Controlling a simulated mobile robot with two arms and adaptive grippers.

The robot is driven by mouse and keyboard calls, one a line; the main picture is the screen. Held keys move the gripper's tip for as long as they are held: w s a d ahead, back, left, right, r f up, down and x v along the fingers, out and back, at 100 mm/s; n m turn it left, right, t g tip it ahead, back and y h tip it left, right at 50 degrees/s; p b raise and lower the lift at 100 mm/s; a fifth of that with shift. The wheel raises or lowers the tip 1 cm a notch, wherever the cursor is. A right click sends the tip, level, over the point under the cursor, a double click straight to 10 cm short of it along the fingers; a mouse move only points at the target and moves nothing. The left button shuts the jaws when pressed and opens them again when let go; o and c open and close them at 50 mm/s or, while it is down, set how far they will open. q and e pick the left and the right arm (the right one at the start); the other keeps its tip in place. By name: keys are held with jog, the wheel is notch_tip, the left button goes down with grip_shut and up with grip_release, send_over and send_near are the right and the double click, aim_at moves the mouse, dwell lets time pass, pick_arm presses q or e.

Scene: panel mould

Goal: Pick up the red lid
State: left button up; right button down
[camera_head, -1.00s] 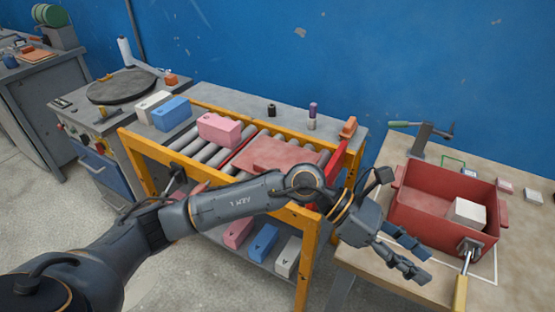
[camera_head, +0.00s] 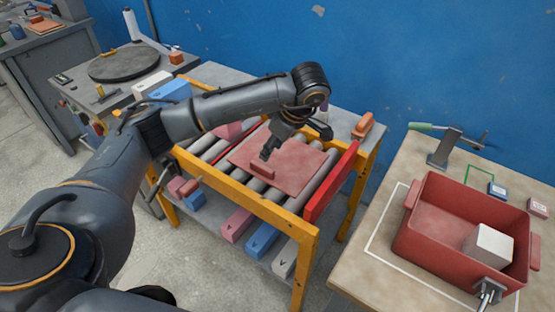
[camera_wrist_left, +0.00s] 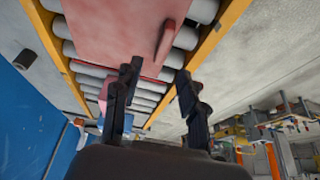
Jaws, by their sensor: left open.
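The red lid (camera_head: 300,165) is a flat plate lying on the grey rollers of the yellow-framed conveyor. Its raised bar handle (camera_head: 262,171) is near the front left edge. In the left wrist view the lid (camera_wrist_left: 115,25) fills the upper middle, with the handle (camera_wrist_left: 165,40) ahead of the fingers. My left gripper (camera_head: 268,150) is over the lid, close to the handle; its open, empty fingers also show in the left wrist view (camera_wrist_left: 157,72). Whether a finger touches the lid, I cannot tell.
A red box (camera_head: 425,250) with a white block (camera_head: 488,244) inside stands on the right table. An upright red plate (camera_head: 331,183) borders the conveyor's right end. Coloured blocks lie on the shelf below. A clamp (camera_head: 445,147) stands behind the box.

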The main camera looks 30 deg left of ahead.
aim_at(262, 166)
pick_arm(q)
jog(key=x, duration=0.3)
jog(key=shift+w+d, duration=0.1)
jog(key=shift+w, duration=0.1)
jog(key=shift+s+a+f+p, duration=0.15)
jog(key=shift+f+p, duration=0.05)
jog(key=shift+f, duration=0.2)
jog(key=shift+s+a+f+p, duration=0.1)
jog(key=shift+a+f+p, duration=0.1)
jog(key=shift+f, duration=0.15)
jog(key=x, duration=0.3)
jog(key=shift+s+f+p, duration=0.15)
jog(key=shift+f+p, duration=0.15)
jog(key=shift+a+f, duration=0.15)
jog(key=shift+f, duration=0.05)
grip_shut()
pick_arm(e)
jog(key=shift+w+d+r, duration=0.1)
jog(key=shift+w+r, duration=0.45)
jog(key=shift+w, duration=0.25)
